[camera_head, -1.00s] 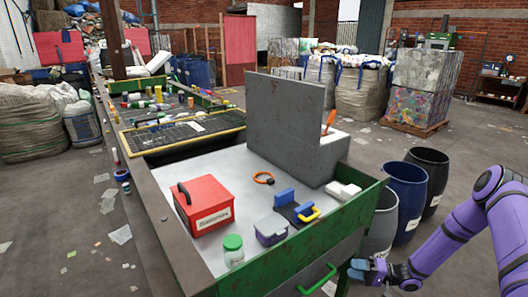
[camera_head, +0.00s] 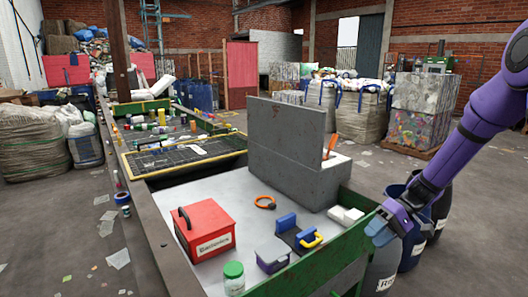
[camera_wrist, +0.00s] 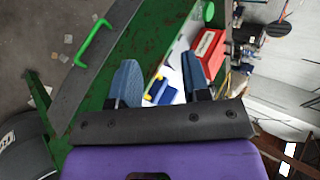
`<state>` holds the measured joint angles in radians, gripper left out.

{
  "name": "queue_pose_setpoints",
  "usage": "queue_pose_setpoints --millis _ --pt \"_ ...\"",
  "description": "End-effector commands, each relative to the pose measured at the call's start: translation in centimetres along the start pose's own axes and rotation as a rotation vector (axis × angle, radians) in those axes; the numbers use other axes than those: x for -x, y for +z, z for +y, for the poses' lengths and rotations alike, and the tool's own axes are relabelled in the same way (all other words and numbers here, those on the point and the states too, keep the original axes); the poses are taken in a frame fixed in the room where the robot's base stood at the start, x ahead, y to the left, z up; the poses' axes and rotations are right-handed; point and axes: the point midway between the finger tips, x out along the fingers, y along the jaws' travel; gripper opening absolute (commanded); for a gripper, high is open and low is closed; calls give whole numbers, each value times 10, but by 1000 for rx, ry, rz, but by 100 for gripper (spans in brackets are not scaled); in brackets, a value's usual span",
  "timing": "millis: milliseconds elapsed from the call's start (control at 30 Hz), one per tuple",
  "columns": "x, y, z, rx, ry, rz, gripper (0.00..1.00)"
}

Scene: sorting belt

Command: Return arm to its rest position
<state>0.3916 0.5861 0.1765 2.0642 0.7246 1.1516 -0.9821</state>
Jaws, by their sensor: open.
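My gripper (camera_head: 376,231) is at the right of the head view, by the green right edge of the sorting table (camera_head: 358,200) and above the barrels. In the wrist view its two blue-grey fingers (camera_wrist: 160,85) stand apart with nothing held between them. Past the fingers the wrist view shows the table's green side, a blue and yellow tool and the red box. My purple arm reaches down to the gripper from the upper right of the head view.
A red box (camera_head: 205,230), an orange ring (camera_head: 265,202), a green-lidded jar (camera_head: 234,279) and a blue and yellow tool (camera_head: 308,240) lie on the table. A grey upright panel (camera_head: 285,135) stands behind. Barrels (camera_head: 382,270) stand right of the table, under my arm.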

Motion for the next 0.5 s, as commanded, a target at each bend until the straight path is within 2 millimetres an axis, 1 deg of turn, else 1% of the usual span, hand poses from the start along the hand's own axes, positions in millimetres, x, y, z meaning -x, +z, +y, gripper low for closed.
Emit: queue_pose_setpoints --millis 33,100,267,500 --pt "7 6 -14 4 41 -4 43" --pt "14 14 -30 2 97 -11 43" --pt "31 36 -66 -3 223 -10 43" --pt "51 73 -114 -12 405 24 43"
